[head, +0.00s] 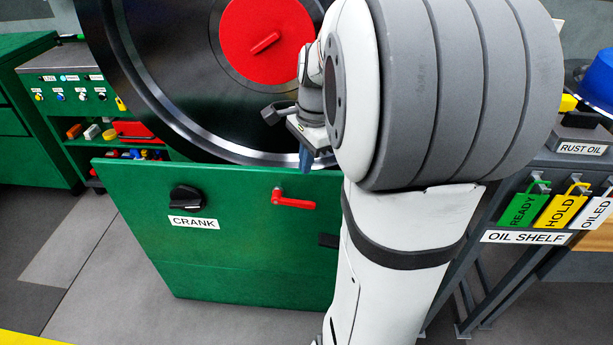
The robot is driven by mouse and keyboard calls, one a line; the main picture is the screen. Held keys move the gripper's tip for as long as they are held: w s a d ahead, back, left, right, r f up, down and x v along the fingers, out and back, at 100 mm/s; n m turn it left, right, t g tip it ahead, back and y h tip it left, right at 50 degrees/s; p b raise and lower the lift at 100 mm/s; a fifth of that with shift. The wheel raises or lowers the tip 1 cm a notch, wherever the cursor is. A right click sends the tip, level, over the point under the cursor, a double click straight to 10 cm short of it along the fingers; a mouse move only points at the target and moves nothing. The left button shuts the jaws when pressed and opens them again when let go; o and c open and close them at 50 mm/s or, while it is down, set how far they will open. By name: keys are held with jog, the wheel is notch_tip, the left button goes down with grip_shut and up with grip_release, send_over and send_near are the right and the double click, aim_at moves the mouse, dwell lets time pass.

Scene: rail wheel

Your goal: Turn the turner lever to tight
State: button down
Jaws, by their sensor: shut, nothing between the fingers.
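A red lever (296,201) is on the front of the green cabinet (240,250), with its handle lying roughly level and pointing right from its pivot. I see no label reading turner or tight; my arm hides the panel to its right. My gripper (305,158) is shut and empty. It shows small and partly behind my arm, above the lever in the picture and in front of the big wheel's lower rim. It appears apart from the lever.
A black knob (186,198) marked CRANK is left of the lever. The big dark wheel (165,95) with a red hub (265,40) rises behind the cabinet. The oil shelf (523,237) with hanging tags is at right. A control panel (75,92) stands at left.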

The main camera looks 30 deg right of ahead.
aim_at(308, 202)
notch_tip(308, 202, up, 4)
jog(key=d+n+p, duration=0.1)
jog(key=n+p, duration=0.5)
jog(key=n, duration=0.5)
jog(key=f+b, duration=0.1)
jog(key=f, duration=0.3)
jog(key=f+b, duration=0.1)
jog(key=f, duration=0.4)
jog(key=a+f+b, duration=0.1)
jog(key=f, duration=0.3)
jog(key=shift+f, duration=0.25)
jog(key=shift+s+d+f+b, duration=0.1)
jog(key=shift+f+b, duration=0.15)
jog(key=shift+f, duration=0.3)
jog(key=shift+s+d+f+b, duration=0.1)
jog(key=shift+f+b, duration=0.1)
jog(key=shift+f, duration=0.35)
jog(key=shift+r, duration=0.2)
